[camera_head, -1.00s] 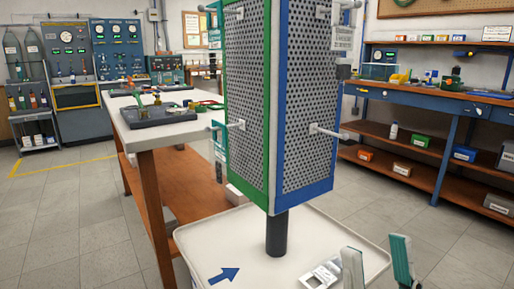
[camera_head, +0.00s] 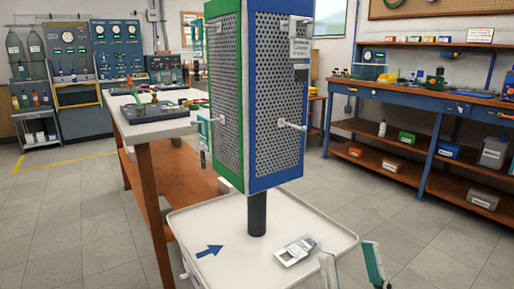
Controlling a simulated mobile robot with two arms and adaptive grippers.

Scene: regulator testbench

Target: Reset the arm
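My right gripper (camera_head: 350,268) is at the bottom of the head view, right of centre. Its two pale fingers with green-teal edges stand apart, with nothing seen between them. It is in front of the white tray base (camera_head: 187,222), near its front right edge. A small silver-and-white packet or tag (camera_head: 296,250) lies on that tray just behind and left of the fingers. My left gripper is not seen.
A perforated display stand (camera_head: 274,105) with green and blue frames and hooks rises from the tray on a black post (camera_head: 257,214). A workbench (camera_head: 150,128) stands behind left. A blue bench (camera_head: 432,100) lines the right wall. Open floor lies between.

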